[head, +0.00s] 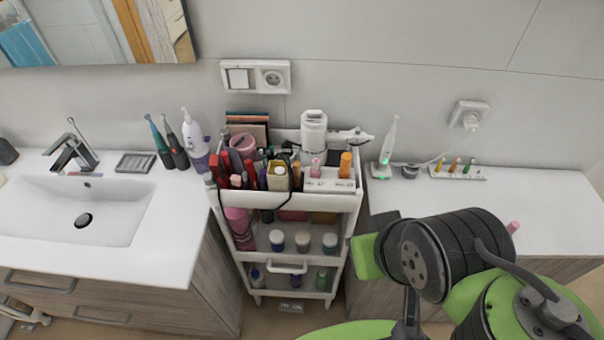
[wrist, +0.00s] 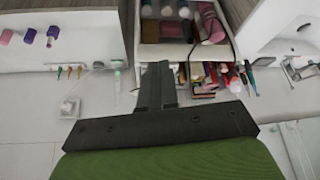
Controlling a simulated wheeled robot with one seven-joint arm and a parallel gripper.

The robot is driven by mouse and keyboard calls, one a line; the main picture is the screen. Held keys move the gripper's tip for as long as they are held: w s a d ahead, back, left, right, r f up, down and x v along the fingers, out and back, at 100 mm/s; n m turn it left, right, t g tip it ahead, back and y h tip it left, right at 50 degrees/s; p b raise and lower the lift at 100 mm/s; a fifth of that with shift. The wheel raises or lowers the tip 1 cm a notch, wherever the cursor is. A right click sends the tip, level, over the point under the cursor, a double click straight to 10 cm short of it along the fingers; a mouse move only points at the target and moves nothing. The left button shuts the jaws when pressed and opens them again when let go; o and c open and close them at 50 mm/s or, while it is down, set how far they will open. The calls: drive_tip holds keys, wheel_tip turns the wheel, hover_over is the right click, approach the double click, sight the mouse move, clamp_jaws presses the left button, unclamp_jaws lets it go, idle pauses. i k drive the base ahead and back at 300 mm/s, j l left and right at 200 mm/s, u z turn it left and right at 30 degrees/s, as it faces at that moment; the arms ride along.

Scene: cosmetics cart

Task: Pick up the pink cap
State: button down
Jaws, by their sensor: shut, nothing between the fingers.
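A small pink cap-like piece (head: 513,227) shows on the right counter, just past the right side of my arm. In the wrist view a pink piece (wrist: 6,37) lies at the far left edge, beside a purple piece (wrist: 30,36) and a blue-violet one (wrist: 54,33). I cannot tell for certain that the pink pieces are the same. My gripper (wrist: 165,70) is shut and empty, in front of the cart in the wrist view and well apart from the pink piece. In the head view my arm covers part of the right counter.
A white cart (head: 340,203) full of cosmetics stands between the two counters. A sink (head: 110,215) is at the left. A toothbrush charger (head: 383,168) and a holder with small coloured brush heads (head: 478,174) stand at the back of the right counter. The counter's far right is clear.

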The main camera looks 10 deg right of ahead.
sight(513, 225)
drive_tip(key=l+u, duration=0.15)
drive_tip(key=l, duration=0.3)
drive_tip(key=k+l+u, duration=0.1)
drive_tip(key=l, duration=0.35)
drive_tip(key=k+l+u, duration=0.15)
drive_tip(key=l, duration=0.25)
drive_tip(key=k+l+u, duration=0.1)
drive_tip(key=l, duration=0.35)
drive_tip(key=k+l+u, duration=0.15)
drive_tip(key=l, duration=0.25)
